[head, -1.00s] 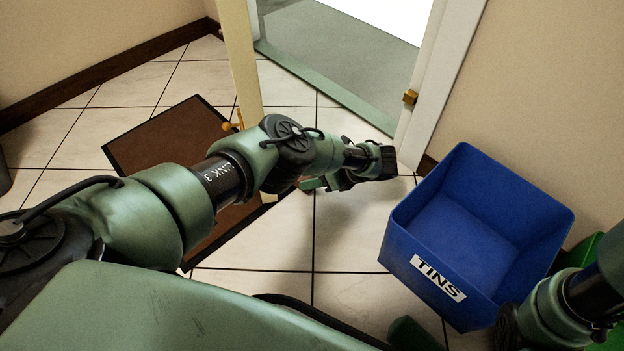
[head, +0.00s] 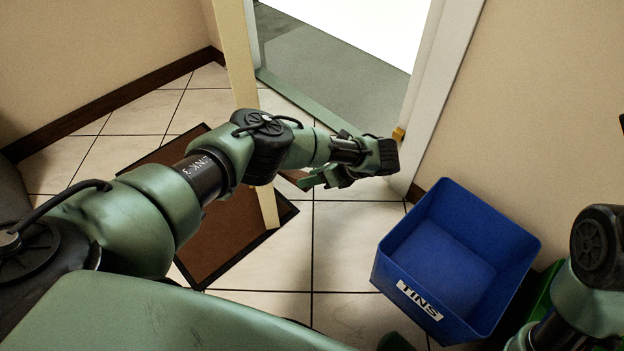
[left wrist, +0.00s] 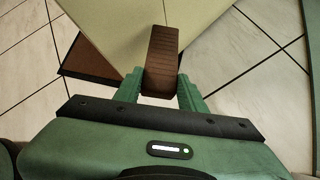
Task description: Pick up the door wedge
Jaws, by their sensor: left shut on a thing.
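The door wedge (left wrist: 161,62) is a ribbed brown block in the left wrist view. It sits between the two green fingers of my left gripper (left wrist: 160,86), which is shut on it. The wedge overlaps the pale door (left wrist: 110,28) in that view; I cannot tell whether they touch. In the head view my left gripper (head: 312,178) is low, just right of the door's edge (head: 240,60). A small brown piece shows by its fingers there, mostly hidden.
A blue bin (head: 385,268) marked TINS stands on the tiles at the right, against the wall, with a green container (head: 545,290) beside it. A brown mat (head: 225,245) lies under my left arm. The doorway (head: 330,65) is open behind. Tiles between mat and bin are clear.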

